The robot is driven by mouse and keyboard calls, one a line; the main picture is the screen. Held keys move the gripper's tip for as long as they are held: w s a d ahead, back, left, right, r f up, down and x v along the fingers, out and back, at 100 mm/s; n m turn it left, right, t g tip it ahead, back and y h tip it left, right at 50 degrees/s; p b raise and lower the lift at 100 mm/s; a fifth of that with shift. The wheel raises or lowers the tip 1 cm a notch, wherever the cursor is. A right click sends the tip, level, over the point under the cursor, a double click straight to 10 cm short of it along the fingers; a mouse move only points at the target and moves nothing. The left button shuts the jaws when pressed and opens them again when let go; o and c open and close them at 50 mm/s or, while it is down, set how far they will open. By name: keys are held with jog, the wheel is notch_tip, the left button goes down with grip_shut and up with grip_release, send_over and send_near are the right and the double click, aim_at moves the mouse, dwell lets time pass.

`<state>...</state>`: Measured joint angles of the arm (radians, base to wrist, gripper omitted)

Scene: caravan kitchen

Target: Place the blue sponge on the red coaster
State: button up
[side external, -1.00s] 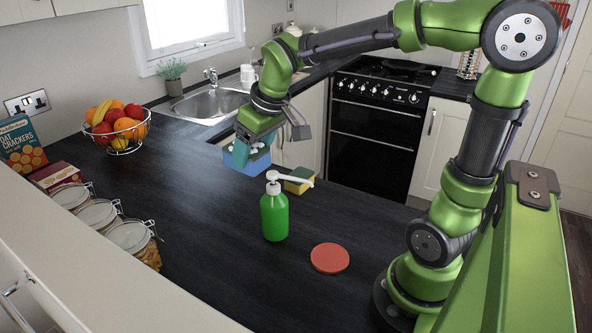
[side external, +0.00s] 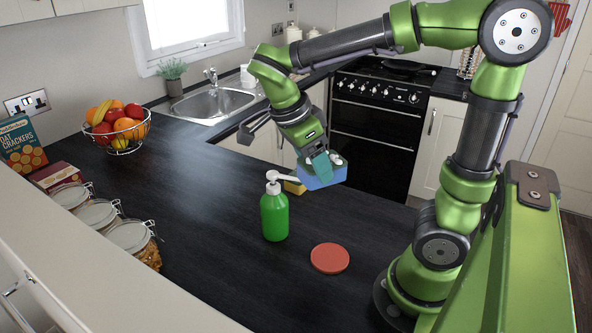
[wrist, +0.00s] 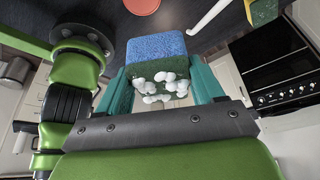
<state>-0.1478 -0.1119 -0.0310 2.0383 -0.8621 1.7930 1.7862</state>
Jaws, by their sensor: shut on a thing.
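My gripper (side external: 316,164) is shut on the blue sponge (side external: 322,180) and holds it above the worktop, beyond and right of the green soap bottle. In the wrist view the blue sponge (wrist: 157,48) sits between the teal fingers of my gripper (wrist: 160,85). It has a dark green layer with white, foam-like lumps on it. The red coaster (side external: 330,258) lies flat and bare on the dark worktop, nearer the camera than the sponge. Part of the coaster (wrist: 142,5) shows at the top edge of the wrist view.
A green soap bottle (side external: 274,212) with a white pump stands left of the coaster. A yellow sponge (side external: 294,187) lies behind it, partly hidden. Glass jars (side external: 130,238) and a fruit basket (side external: 118,131) stand at the left. The worktop (side external: 200,200) between is clear.

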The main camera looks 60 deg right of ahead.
jog(key=m, duration=0.2)
jog(key=s+m+g+y, duration=0.1)
jog(key=m, duration=0.1)
jog(key=s+m, duration=0.1)
jog(key=shift+s+d+r+m+y, duration=0.15)
jog(key=shift+d+r+m+y, duration=0.15)
jog(key=shift+m+y, duration=0.1)
jog(key=shift+s+m+g, duration=0.25)
jog(key=shift+m+g, duration=0.05)
jog(key=shift+m, duration=0.3)
send_near(330, 257)
jog(key=x, duration=0.4)
jog(key=shift+s+d+f, duration=0.1)
jog(key=shift+d+f, duration=0.05)
jog(key=shift+f, duration=0.15)
jog(key=o, duration=0.7)
jog(key=shift+f, duration=0.1)
jog(key=shift+o, duration=0.2)
